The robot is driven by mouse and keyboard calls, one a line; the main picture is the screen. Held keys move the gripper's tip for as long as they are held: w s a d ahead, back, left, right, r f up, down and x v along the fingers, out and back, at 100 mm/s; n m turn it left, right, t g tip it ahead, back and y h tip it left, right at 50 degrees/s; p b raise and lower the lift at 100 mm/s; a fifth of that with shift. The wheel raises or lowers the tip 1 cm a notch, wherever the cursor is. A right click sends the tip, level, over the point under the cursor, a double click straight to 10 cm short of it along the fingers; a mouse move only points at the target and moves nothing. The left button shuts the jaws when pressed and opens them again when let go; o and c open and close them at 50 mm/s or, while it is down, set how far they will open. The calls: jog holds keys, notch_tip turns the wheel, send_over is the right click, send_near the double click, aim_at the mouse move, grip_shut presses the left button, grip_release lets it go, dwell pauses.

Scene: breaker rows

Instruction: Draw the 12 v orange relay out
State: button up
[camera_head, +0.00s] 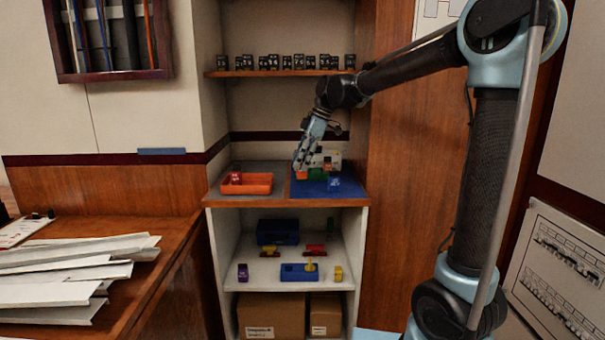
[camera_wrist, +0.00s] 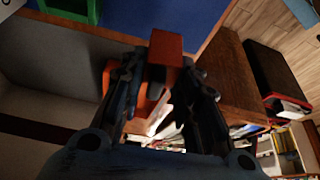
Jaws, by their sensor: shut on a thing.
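The orange relay (camera_wrist: 166,48) is between the two fingers of my gripper (camera_wrist: 160,80) in the wrist view. The fingers are shut on its sides and its blocky end sticks out past them; no 12 V marking is readable. In the head view my gripper (camera_head: 300,168) points down over the left part of the blue mat (camera_head: 312,190), and a little of the orange relay (camera_head: 302,175) shows at its tips. I cannot tell whether the relay is clear of what is beneath it. A green block (camera_head: 317,173) stands just to its right.
A blue block (camera_head: 334,184) stands at the right on the mat, with a pale unit (camera_head: 326,158) behind. An orange tray (camera_head: 247,187) holding a dark red piece (camera_head: 236,178) is to the left. A shelf with small dark items (camera_head: 290,63) is above; coloured pieces lie on the shelf below.

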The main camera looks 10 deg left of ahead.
jog(key=shift+r, duration=5)
jog(key=shift+s, duration=0.1)
